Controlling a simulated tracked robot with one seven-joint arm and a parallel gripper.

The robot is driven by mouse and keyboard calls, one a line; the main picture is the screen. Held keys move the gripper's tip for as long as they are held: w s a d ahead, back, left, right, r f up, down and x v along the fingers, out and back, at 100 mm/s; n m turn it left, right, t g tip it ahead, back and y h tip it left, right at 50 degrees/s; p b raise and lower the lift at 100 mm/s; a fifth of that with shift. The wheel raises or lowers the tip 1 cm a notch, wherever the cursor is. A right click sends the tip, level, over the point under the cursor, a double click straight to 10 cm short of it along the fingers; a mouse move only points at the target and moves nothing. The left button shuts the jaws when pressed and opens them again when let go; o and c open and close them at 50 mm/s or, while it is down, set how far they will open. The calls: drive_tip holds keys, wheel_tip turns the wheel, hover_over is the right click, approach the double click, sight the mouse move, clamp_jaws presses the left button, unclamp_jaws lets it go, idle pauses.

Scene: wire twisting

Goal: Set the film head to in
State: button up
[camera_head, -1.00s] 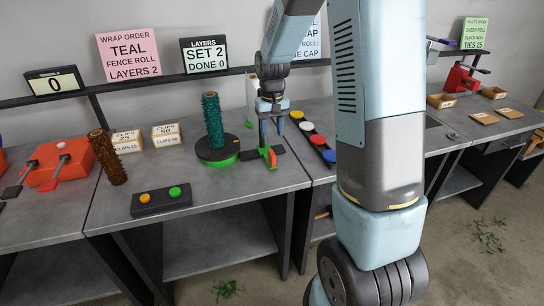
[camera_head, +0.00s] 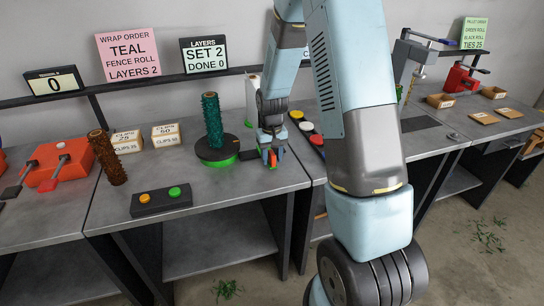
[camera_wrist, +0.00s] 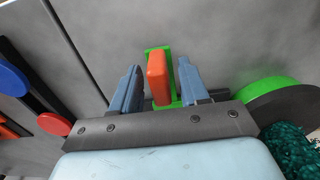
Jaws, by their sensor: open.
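The film head is a green frame with an orange-red block, and in the wrist view the block (camera_wrist: 158,78) stands upright between my two blue-grey fingers. My gripper (camera_wrist: 160,68) is open around the block, with a gap on each side. In the head view my gripper (camera_head: 271,157) is low over the table, just right of the turntable, and mostly covers the film head. A teal fence roll (camera_head: 212,120) stands upright on the dark, green-edged turntable (camera_head: 215,154).
A control box (camera_head: 161,201) with orange and green buttons lies at the front. A brown roll (camera_head: 108,158) and an orange machine (camera_head: 60,163) stand left. Colored buttons (camera_head: 306,126) sit right of my gripper. A sign (camera_head: 204,55) reads "SET 2 DONE 0".

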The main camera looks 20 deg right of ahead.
clamp_jaws()
idle(0.7)
